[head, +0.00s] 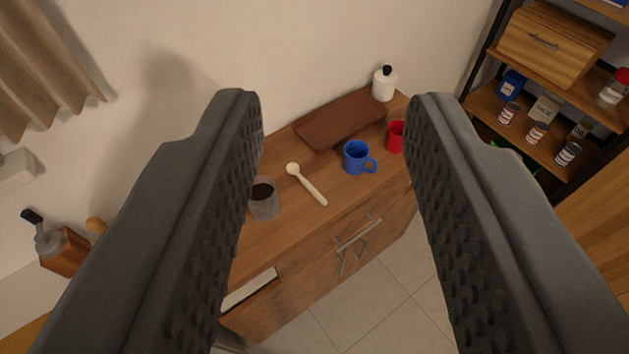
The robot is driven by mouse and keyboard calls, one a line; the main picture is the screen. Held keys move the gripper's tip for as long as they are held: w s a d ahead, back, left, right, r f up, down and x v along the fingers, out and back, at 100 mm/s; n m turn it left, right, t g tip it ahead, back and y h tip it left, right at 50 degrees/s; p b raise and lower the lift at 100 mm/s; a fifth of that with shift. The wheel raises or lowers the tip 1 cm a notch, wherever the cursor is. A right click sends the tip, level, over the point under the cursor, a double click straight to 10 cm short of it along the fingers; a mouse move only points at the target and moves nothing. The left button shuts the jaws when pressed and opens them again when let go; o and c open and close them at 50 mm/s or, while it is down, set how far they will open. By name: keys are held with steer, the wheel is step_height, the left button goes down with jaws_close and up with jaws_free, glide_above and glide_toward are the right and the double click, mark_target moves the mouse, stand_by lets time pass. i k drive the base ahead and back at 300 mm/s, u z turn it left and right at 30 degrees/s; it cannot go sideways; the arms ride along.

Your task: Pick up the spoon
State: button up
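The spoon (309,187) is pale, cream-coloured and slim. It lies on the wooden cabinet top (290,217), with its round bowl toward the back left and its handle toward the front right. My gripper (335,110) is open and empty, with its two dark, textured fingers wide apart in the foreground. The spoon shows between the fingers, well beyond them and apart from them.
A clear cup with dark contents (265,203) stands left of the spoon, partly behind the left finger. A blue mug (357,158), red mug (395,137), brown board (340,119) and white bottle (384,85) stand behind or right. A shelf with jars (537,132) is at right.

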mark_target(293, 168)
steer(key=i, duration=0.9)
steer(key=u, duration=0.05)
